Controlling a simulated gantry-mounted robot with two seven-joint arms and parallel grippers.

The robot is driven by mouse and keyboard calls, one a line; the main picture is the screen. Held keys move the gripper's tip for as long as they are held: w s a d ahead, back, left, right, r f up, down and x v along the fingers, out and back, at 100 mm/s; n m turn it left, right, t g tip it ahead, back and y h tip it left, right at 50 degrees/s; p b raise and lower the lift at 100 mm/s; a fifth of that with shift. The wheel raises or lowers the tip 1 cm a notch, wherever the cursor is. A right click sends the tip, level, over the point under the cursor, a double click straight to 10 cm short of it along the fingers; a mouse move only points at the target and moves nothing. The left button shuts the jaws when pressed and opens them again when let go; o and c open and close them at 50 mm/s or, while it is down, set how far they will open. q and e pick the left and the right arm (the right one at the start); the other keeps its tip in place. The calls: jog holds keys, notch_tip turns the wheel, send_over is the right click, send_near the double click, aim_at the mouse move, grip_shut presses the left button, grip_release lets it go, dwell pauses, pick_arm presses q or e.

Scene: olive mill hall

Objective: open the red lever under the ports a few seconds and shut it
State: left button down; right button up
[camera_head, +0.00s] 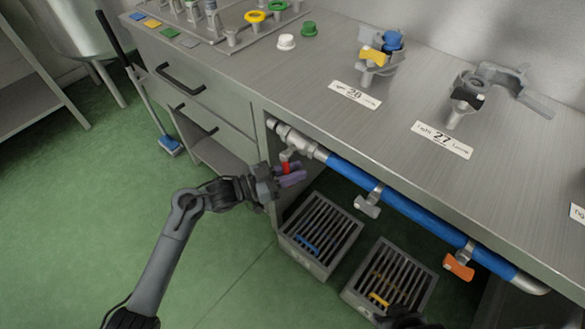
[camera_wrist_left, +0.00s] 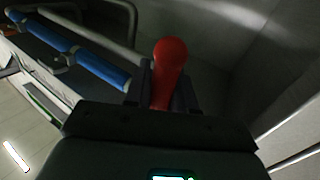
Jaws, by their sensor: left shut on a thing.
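The red lever (camera_head: 286,167) hangs below a grey valve at the left end of the pipe under the counter's front edge. My left gripper (camera_head: 291,177) is shut on it. In the left wrist view the lever's rounded red end (camera_wrist_left: 170,62) stands up between the two dark fingers; its lower part is hidden by the gripper. Two ports, a left one (camera_head: 376,62) with blue and yellow parts and a right one (camera_head: 466,95) with a black part, stand on the counter above. A dark shape at the bottom edge looks like my right gripper (camera_head: 402,318); its jaws cannot be made out.
A blue pipe (camera_head: 410,211) runs along the counter front, with a grey lever (camera_head: 367,206) and an orange lever (camera_head: 458,267) to the right. Two slatted grey crates (camera_head: 318,270) (camera_head: 352,292) stand on the floor below. The green floor at left is mostly free.

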pick_arm(q)
jog(key=shift+s+d+r+n+t+h+p, duration=0.35)
jog(key=shift+d+n+t+p, duration=0.15)
jog(key=shift+n+p, duration=0.7)
jog(key=shift+s+d+r+n+t+h+p, duration=0.3)
jog(key=shift+s+d+n+t+p, duration=0.15)
jog(key=shift+n+p, duration=0.7)
jog(key=shift+s+d+r+n+t+h+p, duration=0.3)
jog(key=shift+d+n+t+p, duration=0.2)
jog(key=shift+n+p, duration=0.65)
jog(key=c, duration=1)
grip_release()
jog(key=shift+c, duration=0.2)
jog(key=shift+a, duration=0.1)
